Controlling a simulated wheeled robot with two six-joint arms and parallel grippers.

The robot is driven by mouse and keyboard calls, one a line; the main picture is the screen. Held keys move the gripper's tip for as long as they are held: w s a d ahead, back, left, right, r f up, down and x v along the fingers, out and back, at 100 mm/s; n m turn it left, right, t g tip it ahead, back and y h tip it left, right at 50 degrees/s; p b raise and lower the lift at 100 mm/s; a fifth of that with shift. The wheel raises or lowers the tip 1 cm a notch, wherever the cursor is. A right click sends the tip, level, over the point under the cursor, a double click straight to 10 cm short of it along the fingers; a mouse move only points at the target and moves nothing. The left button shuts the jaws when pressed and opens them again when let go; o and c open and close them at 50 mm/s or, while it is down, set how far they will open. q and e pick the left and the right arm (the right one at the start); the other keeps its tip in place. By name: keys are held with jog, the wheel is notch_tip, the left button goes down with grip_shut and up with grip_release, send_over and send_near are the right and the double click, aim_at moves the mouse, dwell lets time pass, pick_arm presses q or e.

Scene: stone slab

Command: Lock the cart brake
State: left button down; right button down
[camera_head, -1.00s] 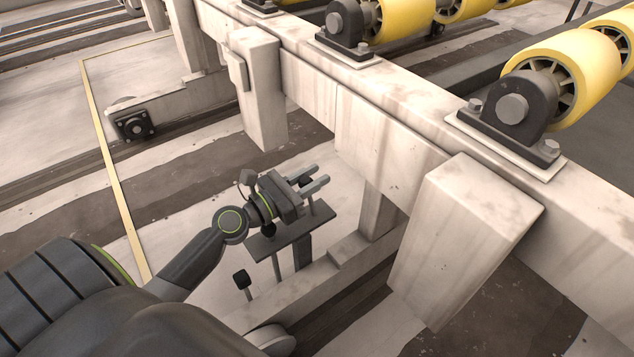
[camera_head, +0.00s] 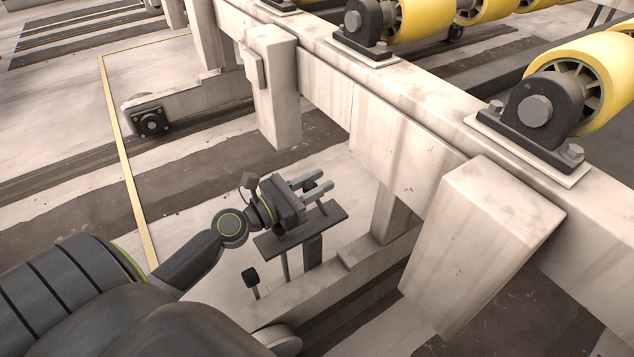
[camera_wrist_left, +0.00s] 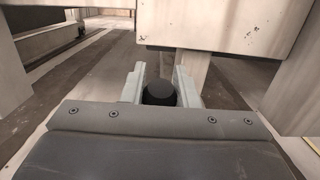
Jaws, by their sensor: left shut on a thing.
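My left gripper (camera_head: 325,180) is above a dark flat plate (camera_head: 268,243) on a post beside the cart's stone-like frame. In the left wrist view, its two pale fingers (camera_wrist_left: 159,88) stand on either side of a round black knob (camera_wrist_left: 159,94), and it is shut on this knob. In the head view the knob is mostly hidden by the gripper; a short piece of its stem shows under the fingers. Another black knob on a thin rod (camera_head: 250,277) stands left of and lower than the plate, apart from the gripper. My right gripper is out of view.
A thick pale post (camera_head: 485,245) and a long beam (camera_head: 400,100) lie right of the gripper. Another post (camera_head: 275,95) stands behind it. Yellow rollers (camera_head: 590,75) sit on the beam. Open floor with a yellow line (camera_head: 125,170) is on the left.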

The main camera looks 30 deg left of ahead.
pick_arm(q)
jog(key=shift+r, duration=0.15)
jog(key=c, duration=1.2)
grip_release()
jog(key=shift+s, duration=0.15)
jog(key=shift+o, duration=0.4)
jog(key=shift+a, duration=0.1)
